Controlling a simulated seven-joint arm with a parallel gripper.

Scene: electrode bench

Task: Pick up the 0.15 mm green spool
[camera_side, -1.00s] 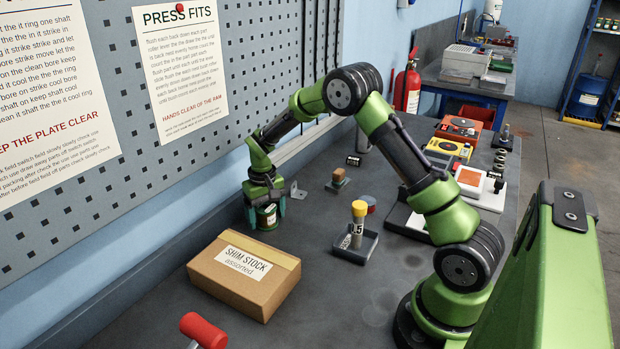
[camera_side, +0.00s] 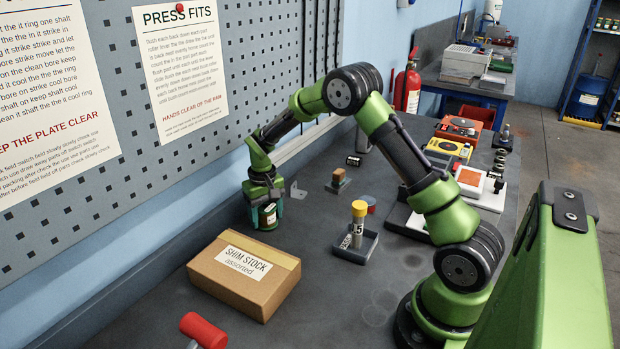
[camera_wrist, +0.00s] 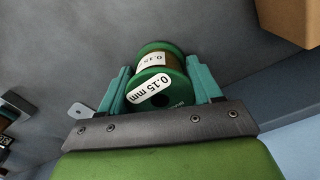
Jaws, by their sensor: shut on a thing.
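The green spool (camera_wrist: 158,68) carries white labels reading 0.15 mm in the wrist view. It sits between the two teal fingers of my gripper (camera_wrist: 160,84), which press on its sides. In the side view my gripper (camera_side: 265,212) points down, shut on the green spool (camera_side: 268,222), near the foot of the pegboard wall. The spool is upright at bench level. Whether its base touches the bench I cannot tell.
A cardboard box labelled SHIM STOCK (camera_side: 244,272) stands in front of the spool. A small metal bracket (camera_side: 297,192) lies close behind it. A grey tray (camera_side: 357,246) with a yellow-capped tube stands to the right. Bare bench lies between spool and tray.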

